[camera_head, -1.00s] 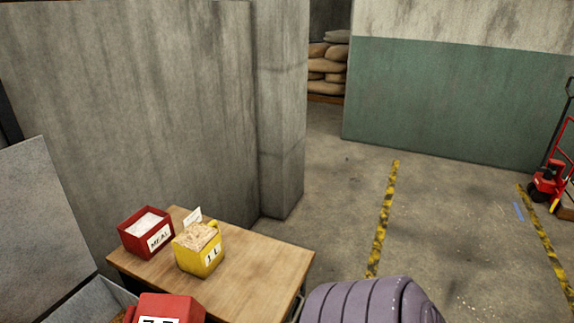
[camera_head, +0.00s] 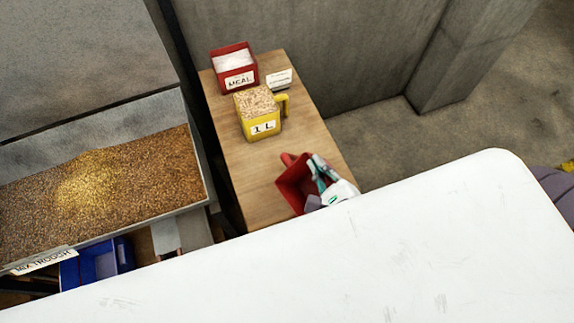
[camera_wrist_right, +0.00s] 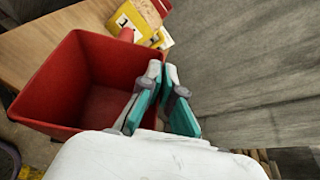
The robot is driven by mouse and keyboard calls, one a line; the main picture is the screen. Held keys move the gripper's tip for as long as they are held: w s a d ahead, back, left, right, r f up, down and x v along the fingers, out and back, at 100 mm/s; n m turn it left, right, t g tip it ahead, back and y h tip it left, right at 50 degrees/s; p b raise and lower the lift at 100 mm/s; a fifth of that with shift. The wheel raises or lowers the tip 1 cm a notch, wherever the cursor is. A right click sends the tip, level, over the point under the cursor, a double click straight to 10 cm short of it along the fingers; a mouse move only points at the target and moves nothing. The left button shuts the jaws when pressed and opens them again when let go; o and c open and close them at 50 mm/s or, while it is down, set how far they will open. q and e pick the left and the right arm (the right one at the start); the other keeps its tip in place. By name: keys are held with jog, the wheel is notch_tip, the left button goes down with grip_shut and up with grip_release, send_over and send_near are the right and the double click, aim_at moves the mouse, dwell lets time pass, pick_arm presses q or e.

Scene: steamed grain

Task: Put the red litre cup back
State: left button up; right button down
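The red litre cup (camera_head: 296,186) shows over the near part of the wooden table (camera_head: 245,185). It looks empty, with its mouth facing up toward the head camera and its red handle on the far side. My right gripper (camera_head: 318,170) is at the cup's right side, its teal fingers close together at the wall. In the right wrist view, the cup (camera_wrist_right: 70,85) fills the left, and the fingers (camera_wrist_right: 163,70) pinch its near right edge. Whether its base touches the table is hidden. My left gripper is not in view.
A yellow 1 L cup (camera_head: 262,124) full of grain stands farther back, by a red MEAL box (camera_head: 234,80) and a small card (camera_head: 279,79). The grain trough (camera_head: 193,160) is left of the table, a blue bin (camera_head: 122,254) below it. A concrete wall borders the right.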

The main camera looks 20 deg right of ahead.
notch_tip(320, 180, up, 2)
jog(key=s+a+m+p, duration=0.2)
jog(key=s+m+p, duration=0.1)
jog(key=m, duration=0.3)
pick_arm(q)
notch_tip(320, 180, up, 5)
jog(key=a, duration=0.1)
pick_arm(e)
jog(key=m+b, duration=0.1)
jog(key=b, duration=0.1)
send_over(308, 178)
jog(key=w, duration=0.5)
jog(key=shift+g, duration=0.3)
notch_tip(308, 178, down, 7)
jog(key=shift+s+a+r, duration=0.1)
jog(key=shift+s+a, duration=0.05)
notch_tip(308, 178, down, 4)
jog(key=b, duration=0.5)
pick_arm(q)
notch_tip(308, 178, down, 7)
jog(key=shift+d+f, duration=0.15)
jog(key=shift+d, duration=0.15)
pick_arm(e)
jog(key=c, duration=1.3)
grip_release()
